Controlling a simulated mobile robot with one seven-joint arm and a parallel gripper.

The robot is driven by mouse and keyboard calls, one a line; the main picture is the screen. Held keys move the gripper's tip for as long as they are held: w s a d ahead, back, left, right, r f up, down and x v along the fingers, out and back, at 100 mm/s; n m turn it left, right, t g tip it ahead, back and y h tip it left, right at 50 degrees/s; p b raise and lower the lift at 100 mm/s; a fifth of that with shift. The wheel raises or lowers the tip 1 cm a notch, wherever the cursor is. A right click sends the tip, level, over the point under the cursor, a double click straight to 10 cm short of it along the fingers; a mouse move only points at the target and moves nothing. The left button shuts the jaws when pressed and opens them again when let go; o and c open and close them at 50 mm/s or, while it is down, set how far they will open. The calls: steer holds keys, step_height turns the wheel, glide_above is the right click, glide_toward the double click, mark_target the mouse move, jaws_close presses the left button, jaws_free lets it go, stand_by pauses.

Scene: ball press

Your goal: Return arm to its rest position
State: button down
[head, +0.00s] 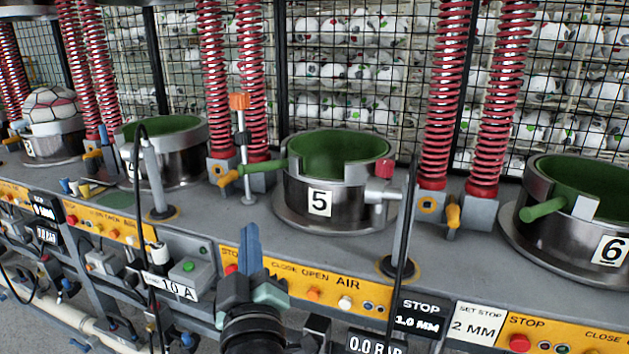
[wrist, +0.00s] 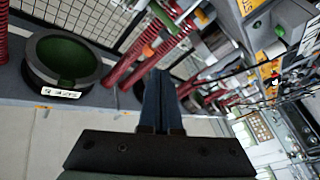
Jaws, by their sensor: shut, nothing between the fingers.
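My gripper (head: 249,240) is in the lower middle of the head view, in front of the press bench's control panel. Its two blue fingers point up and lie together, with nothing held. In the wrist view the shut fingers (wrist: 160,85) stand in the lower middle, pointing away from the camera. The press mould marked 5 (head: 320,202) stands behind and to the right of my gripper, apart from it. Its green-lined bowl looks empty. My arm below the gripper is mostly out of the head view.
Mould 6 (head: 575,235) stands at the right, and another green-lined mould (head: 172,170) at the left. A ball (head: 50,105) sits on the far-left mould. Red springs (head: 447,90) rise behind the bench. A thin black rod (head: 404,240) stands right of my gripper. A green-lined mould (wrist: 93,84) shows in the wrist view.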

steer(key=s+d+r+m+t+h+p, duration=0.1)
steer(key=s+d+r+m+t, duration=0.2)
steer(key=s+r, duration=0.55)
steer(key=s+d+r+m+t+h, duration=0.2)
steer(key=s+d+r+m, duration=0.15)
steer(key=r, duration=0.95)
steer(key=s+d+r+m+t+h+p, duration=0.1)
steer(key=s+d+r+m+t, duration=0.25)
steer(key=s+r, duration=0.55)
steer(key=w+a+r+p, duration=0.1)
steer(key=w+r+p, duration=0.2)
steer(key=r+p, duration=1.1)
steer(key=shift+r+g, duration=0.35)
steer(key=shift+r, duration=0.35)
